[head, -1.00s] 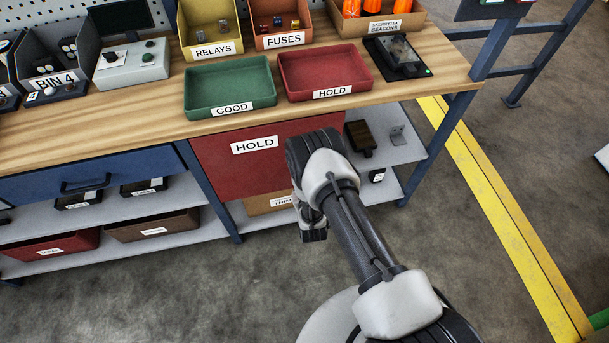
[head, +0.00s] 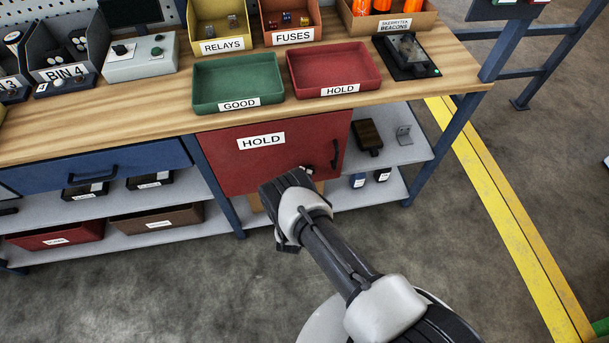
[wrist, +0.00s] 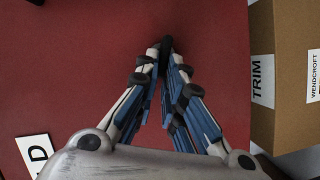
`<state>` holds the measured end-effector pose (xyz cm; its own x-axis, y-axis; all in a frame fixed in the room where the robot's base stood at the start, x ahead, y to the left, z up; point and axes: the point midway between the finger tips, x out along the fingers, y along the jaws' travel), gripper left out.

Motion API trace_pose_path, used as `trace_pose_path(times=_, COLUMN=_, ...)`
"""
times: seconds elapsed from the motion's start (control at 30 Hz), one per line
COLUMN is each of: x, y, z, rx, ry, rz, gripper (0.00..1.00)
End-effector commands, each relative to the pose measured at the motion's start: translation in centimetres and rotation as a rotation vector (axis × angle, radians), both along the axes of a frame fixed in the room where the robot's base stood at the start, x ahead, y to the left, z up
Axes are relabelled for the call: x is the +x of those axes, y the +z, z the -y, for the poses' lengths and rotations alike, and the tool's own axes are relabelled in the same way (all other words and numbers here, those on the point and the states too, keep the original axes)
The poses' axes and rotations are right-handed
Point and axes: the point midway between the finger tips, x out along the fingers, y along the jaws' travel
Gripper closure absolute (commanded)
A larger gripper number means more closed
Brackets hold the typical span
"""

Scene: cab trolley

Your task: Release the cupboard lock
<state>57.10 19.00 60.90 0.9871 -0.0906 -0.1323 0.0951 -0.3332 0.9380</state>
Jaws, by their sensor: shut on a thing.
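The red cupboard door (head: 225,168) marked HOLD is closed under the workbench, with a dark bar handle (head: 337,154) near its right edge. My gripper (head: 307,173) is at the door's lower right part, left of and below the handle. In the wrist view my gripper (wrist: 165,62) has its fingers drawn together at the tips, against the red door (wrist: 90,70). They are shut on a small dark piece, the cupboard lock (wrist: 166,43), standing on the door. The fingertips cover most of it, so its turn position cannot be told.
A brown box marked TRIM (wrist: 285,75) is beside the door in the wrist view. Open shelves (head: 385,188) with small items lie right of the cupboard. A green tray (head: 238,101) and a red tray (head: 334,88) stand on the bench above. The floor in front is clear.

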Motion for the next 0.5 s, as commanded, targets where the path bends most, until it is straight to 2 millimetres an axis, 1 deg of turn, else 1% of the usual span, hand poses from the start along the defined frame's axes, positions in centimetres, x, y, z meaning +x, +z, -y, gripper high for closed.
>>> trace_pose_path(times=0.2, x=-0.10, y=-0.57, z=-0.11, rx=-0.164, ry=0.000, rz=0.046, gripper=1.00)
trace_pose_path(times=0.5, x=-0.08, y=-0.91, z=-0.15, rx=-0.307, ry=0.001, rz=0.087, gripper=1.00)
